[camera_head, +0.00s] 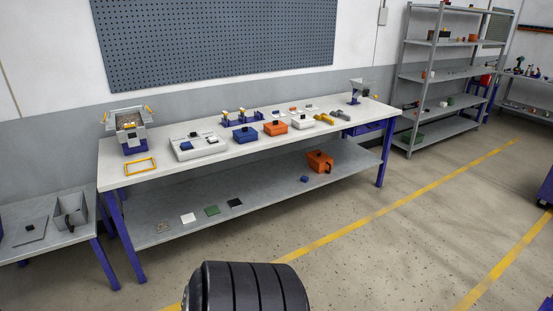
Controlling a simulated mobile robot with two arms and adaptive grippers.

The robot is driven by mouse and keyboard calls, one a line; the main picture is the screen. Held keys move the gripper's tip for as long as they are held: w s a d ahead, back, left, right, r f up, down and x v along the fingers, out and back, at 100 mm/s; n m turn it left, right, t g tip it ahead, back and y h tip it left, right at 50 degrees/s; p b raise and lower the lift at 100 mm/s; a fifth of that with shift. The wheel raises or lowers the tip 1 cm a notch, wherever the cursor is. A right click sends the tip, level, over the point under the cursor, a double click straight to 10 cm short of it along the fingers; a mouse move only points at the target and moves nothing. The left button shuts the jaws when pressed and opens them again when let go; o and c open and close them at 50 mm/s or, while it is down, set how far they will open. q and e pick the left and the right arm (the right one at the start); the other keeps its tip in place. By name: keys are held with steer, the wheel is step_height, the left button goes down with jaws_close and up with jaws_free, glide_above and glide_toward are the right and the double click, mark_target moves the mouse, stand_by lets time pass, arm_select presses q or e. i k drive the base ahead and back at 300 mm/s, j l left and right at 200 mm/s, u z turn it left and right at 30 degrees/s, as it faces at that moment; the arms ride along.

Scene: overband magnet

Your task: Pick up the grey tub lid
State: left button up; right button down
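A flat grey plate with a small black knob, which looks like the grey tub lid (32,237), lies on the low grey table at the far left. Right beside it on the same table stands a grey tub (75,207) with a dark handle on its front. The lid lies apart from the tub, at its left. Neither of my grippers is in view.
The low table (60,242) adjoins the left end of a long white workbench (240,150) with blue legs. Blue, orange and white boxes stand on the bench. An orange bin (318,160) is on its lower shelf. Open floor lies in front.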

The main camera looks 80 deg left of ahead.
mark_target(29, 230)
steer(key=u, duration=4.25)
